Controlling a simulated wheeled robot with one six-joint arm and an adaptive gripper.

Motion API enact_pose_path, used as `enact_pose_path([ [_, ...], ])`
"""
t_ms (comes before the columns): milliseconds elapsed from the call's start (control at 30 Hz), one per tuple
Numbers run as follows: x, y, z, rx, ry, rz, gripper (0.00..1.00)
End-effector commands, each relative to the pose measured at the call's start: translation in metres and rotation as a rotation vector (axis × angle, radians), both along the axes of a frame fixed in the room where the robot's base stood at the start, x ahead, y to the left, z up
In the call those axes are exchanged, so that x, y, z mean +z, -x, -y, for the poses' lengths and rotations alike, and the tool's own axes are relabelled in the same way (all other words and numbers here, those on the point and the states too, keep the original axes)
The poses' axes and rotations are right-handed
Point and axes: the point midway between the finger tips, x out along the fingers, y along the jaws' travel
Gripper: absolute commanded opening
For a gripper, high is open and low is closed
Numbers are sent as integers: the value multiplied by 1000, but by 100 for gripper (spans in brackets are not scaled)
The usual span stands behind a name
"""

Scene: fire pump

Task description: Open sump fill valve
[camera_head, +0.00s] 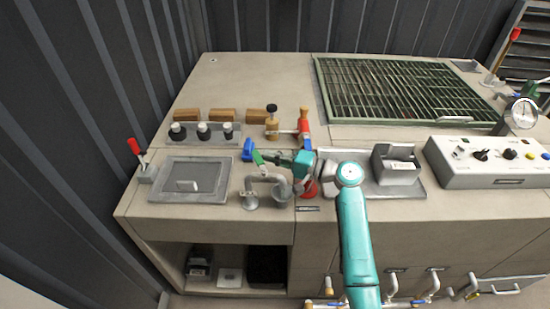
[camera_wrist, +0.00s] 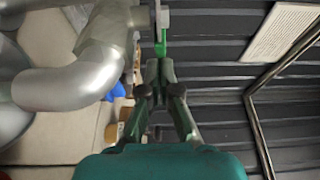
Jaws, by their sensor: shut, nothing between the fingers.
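A grey curved pipe (camera_head: 266,179) rises from the counter and bends over a small cup-like drain. A small bright green lever (camera_head: 257,158) stands at the top of the pipe; I take it for the sump fill valve's handle. In the wrist view the green lever (camera_wrist: 160,42) shows just beyond my fingertips, beside the thick grey pipe (camera_wrist: 65,85). My gripper (camera_head: 270,157) is shut and empty, pointing left, close to the lever. In the wrist view my fingers (camera_wrist: 158,66) meet at their tips; I cannot tell whether they touch the lever.
A blue part (camera_head: 247,150) sits just behind the lever. A grey hatch (camera_head: 187,178) and red-handled lever (camera_head: 134,147) are at left. Black knobs (camera_head: 203,130), wooden blocks (camera_head: 222,115) and a red part (camera_head: 304,132) stand behind. A green grate (camera_head: 405,90) fills the back right.

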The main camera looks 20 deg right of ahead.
Motion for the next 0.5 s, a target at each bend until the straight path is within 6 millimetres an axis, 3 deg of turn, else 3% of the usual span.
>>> enact_pose_path([
  [500, 0, -9, -23, 366, 0, 0, 0],
])
